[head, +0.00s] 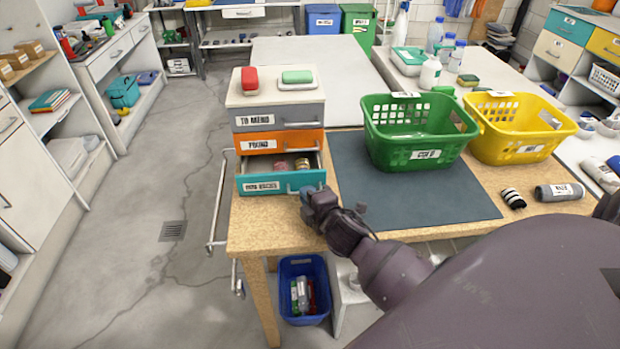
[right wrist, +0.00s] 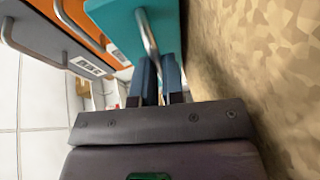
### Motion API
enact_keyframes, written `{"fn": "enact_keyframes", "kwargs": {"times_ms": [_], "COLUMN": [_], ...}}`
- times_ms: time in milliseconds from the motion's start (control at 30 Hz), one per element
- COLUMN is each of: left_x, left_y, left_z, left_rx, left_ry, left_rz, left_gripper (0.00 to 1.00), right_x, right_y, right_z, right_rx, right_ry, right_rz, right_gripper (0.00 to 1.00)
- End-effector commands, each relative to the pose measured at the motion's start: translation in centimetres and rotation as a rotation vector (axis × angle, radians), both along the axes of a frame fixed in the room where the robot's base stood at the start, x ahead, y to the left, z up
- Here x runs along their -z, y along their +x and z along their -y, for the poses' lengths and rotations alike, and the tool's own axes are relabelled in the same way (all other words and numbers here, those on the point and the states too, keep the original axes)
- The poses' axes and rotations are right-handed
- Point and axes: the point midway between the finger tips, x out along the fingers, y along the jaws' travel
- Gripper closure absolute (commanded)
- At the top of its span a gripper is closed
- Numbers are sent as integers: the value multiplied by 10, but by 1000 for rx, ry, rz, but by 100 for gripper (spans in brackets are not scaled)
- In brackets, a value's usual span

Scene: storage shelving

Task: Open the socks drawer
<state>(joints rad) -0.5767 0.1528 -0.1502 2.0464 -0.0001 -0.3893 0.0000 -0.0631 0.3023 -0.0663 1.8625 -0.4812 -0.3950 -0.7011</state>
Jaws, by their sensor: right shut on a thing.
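The small drawer unit (head: 278,119) stands on the table's left part. Its lowest drawer (head: 270,184) is teal and stands pulled out, with a few rolled items inside; the label on its front is hard to read. My right gripper (head: 313,192) is at the right end of the teal front. In the right wrist view, my right gripper (right wrist: 160,82) is shut on the metal bar handle (right wrist: 148,38) of the teal drawer front (right wrist: 115,17). My left gripper is not in view.
The grey TO MEND drawer (head: 306,115) and the orange FOUND drawer (head: 305,139) above are shut. A green basket (head: 420,140) and a yellow basket (head: 520,140) stand to the right. A dark mat (head: 430,200) lies clear. A blue bin (head: 303,268) is below.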

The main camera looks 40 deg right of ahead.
Motion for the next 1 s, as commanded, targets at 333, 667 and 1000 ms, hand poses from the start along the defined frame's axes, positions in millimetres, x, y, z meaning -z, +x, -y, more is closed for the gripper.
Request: {"fn": "enact_keyframes", "kwargs": {"times_ms": [333, 667, 1000], "left_x": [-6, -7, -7], "left_y": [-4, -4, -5], "left_z": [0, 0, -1], "left_rx": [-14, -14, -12], "left_ry": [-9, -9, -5], "left_rz": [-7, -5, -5], "left_gripper": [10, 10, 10], "right_x": [-1, 1, 0], "right_y": [-49, -53, -53], "right_z": [-30, -32, -32], "right_rx": [1, 2, 1], "right_ry": [3, 0, 0], "right_rz": [-2, -2, -1], "right_gripper": [100, 100, 65]}}
